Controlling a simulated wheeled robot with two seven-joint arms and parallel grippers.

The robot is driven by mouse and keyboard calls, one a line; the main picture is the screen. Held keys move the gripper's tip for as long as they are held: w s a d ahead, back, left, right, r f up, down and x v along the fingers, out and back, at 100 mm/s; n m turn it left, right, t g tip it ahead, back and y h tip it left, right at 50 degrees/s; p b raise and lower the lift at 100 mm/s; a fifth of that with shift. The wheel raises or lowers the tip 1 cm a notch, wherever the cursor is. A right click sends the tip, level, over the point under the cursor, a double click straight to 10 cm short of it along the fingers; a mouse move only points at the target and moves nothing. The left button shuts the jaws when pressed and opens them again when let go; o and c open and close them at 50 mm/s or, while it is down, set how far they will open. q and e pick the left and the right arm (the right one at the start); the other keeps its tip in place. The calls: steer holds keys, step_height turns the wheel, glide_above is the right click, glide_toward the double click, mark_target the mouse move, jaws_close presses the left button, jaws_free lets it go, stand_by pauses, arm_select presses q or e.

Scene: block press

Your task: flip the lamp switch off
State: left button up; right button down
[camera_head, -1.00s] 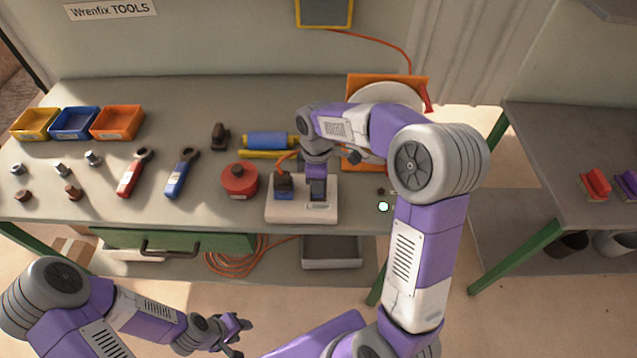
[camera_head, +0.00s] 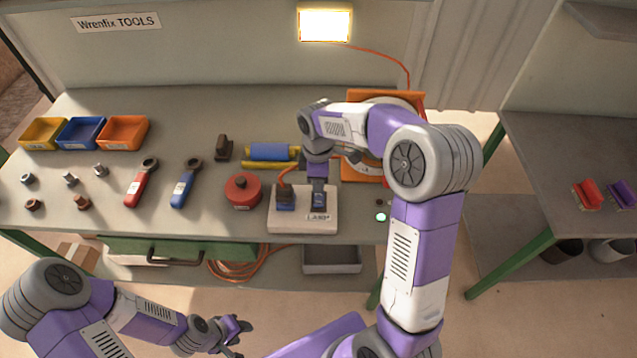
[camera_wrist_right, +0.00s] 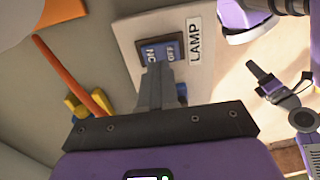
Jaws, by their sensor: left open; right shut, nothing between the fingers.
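The lamp panel (camera_head: 325,25) on the back wall is lit bright in its yellow frame. The white switch box (camera_head: 302,224) sits at the bench's front edge. In the right wrist view its blue rocker switch (camera_wrist_right: 171,43) shows ON and OFF beside a LAMP label (camera_wrist_right: 195,43). My right gripper (camera_head: 319,181) is shut and empty, pointing down over the rocker. In the right wrist view the fingertips (camera_wrist_right: 158,66) overlap the ON side; whether they touch is unclear. My left gripper (camera_head: 238,338) is open and empty, low in front of the bench.
A blue plug (camera_head: 285,200) with an orange cord sits in the box's left part. A red round container (camera_head: 241,192) stands left of it. An orange-framed machine (camera_head: 361,169) stands behind my right arm. Wrenches, bolts and coloured bins lie further left.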

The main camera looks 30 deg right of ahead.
mark_target(319, 195)
arm_select(q)
step_height(319, 195, up, 3)
steer(key=shift+f+p, duration=0.1)
steer(key=shift+p, duration=0.9)
arm_select(e)
step_height(319, 195, up, 11)
steer(key=shift+w+d+f, duration=0.15)
steer(key=shift+w, duration=0.15)
